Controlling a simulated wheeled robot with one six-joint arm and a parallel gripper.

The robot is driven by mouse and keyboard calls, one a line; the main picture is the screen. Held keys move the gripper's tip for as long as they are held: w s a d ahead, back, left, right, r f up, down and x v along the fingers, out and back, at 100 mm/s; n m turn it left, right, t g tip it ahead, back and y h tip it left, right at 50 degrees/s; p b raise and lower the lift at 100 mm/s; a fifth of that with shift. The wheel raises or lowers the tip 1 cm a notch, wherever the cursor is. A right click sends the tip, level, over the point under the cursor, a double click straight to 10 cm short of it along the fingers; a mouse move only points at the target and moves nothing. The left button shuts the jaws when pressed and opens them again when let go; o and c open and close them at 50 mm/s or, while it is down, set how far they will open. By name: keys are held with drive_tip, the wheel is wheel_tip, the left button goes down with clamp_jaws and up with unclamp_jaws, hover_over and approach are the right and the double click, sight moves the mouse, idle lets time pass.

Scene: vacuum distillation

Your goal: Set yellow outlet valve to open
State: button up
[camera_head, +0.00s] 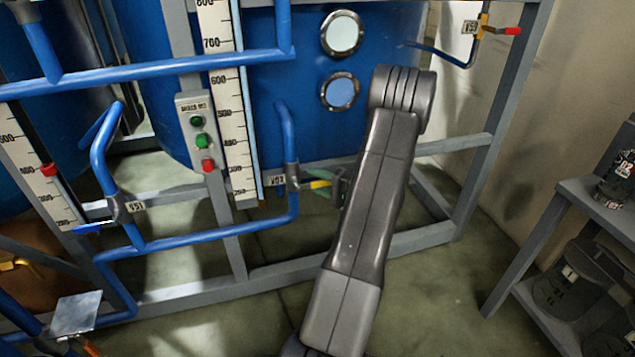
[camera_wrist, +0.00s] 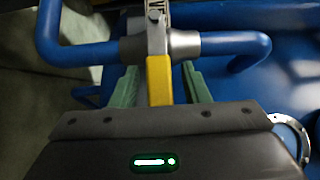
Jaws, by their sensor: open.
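The yellow outlet valve handle (camera_head: 319,184) sticks out to the right from a grey valve body (camera_head: 292,176) on a blue vertical pipe in the head view. In the wrist view the yellow handle (camera_wrist: 159,82) lies between the two green fingers of my gripper (camera_wrist: 159,88), with a gap on each side. The fingers are open and reach close to the valve body (camera_wrist: 184,45). In the head view my arm hides most of the gripper, and only a bit of it (camera_head: 338,188) shows beside the handle.
A blue tank (camera_head: 300,120) with two round windows stands behind the valve. A grey frame (camera_head: 400,240) and blue pipes (camera_head: 200,240) surround it. A button panel (camera_head: 196,130) and a level scale (camera_head: 232,130) stand to the left. A shelf (camera_head: 600,210) stands at right.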

clamp_jaws()
